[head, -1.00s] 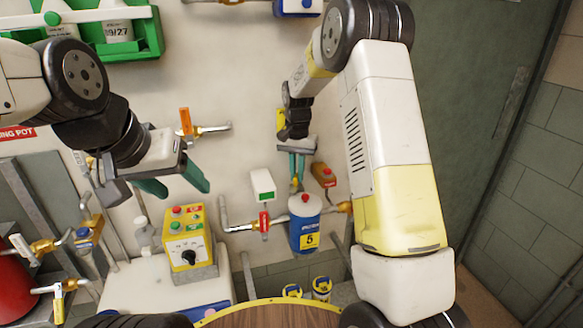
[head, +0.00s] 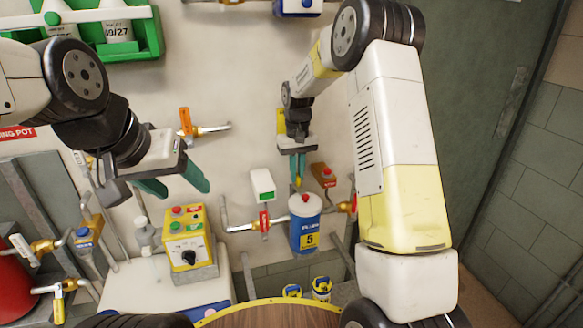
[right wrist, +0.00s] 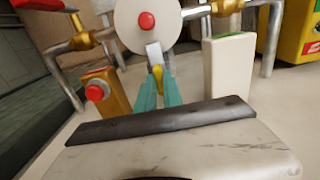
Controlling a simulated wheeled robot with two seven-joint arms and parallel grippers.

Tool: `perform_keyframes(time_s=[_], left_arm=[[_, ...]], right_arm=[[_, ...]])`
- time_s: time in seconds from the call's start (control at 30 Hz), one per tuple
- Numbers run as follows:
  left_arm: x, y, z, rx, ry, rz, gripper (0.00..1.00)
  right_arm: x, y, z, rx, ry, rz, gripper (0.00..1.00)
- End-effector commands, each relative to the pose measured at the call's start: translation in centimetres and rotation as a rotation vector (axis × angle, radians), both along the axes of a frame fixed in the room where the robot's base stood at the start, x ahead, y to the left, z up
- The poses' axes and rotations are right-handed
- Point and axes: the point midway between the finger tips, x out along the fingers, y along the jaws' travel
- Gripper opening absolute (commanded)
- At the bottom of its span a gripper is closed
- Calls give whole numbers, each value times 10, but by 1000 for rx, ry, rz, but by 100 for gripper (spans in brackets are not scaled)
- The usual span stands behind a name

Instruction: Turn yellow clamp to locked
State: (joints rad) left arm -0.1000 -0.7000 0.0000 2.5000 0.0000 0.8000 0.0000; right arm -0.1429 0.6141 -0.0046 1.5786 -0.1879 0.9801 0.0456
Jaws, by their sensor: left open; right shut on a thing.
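The yellow clamp (right wrist: 157,76) is a small yellow piece between the green fingers of my right gripper (right wrist: 158,90) in the right wrist view. A pale metal part (right wrist: 153,52) lies just beyond its tip. In the head view the right gripper (head: 298,176) points down at the wall, just above the blue canister, with a bit of the yellow clamp (head: 299,182) showing at its fingertips. The right gripper is shut on the clamp, and the fingers hide most of it. My left gripper (head: 180,184) is open and empty, above the yellow control box.
The blue canister (head: 305,232) has a red button on its white top. A white box (head: 262,184) and an orange box with a red button (head: 323,175) flank the right gripper. The red-handled valve (head: 264,221), yellow control box (head: 185,237) and orange-handled valve (head: 186,121) are nearby.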

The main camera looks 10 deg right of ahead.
Motion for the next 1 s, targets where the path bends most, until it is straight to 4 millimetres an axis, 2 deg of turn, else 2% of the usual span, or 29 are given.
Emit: perform_keyframes(time_s=[0.4,0.43,0.53,0.87,1.0], left_arm=[[0,0,0,0,0,0,62],[0,0,0,0,0,0,62],[0,0,0,0,0,0,62],[0,0,0,0,0,0,62],[0,0,0,0,0,0,62]], right_arm=[[1,0,2,0,-4,9,0],[1,0,2,0,-4,9,13],[1,0,1,1,-4,9,32],[0,0,2,0,-2,7,33],[1,0,15,1,-4,7,33]])
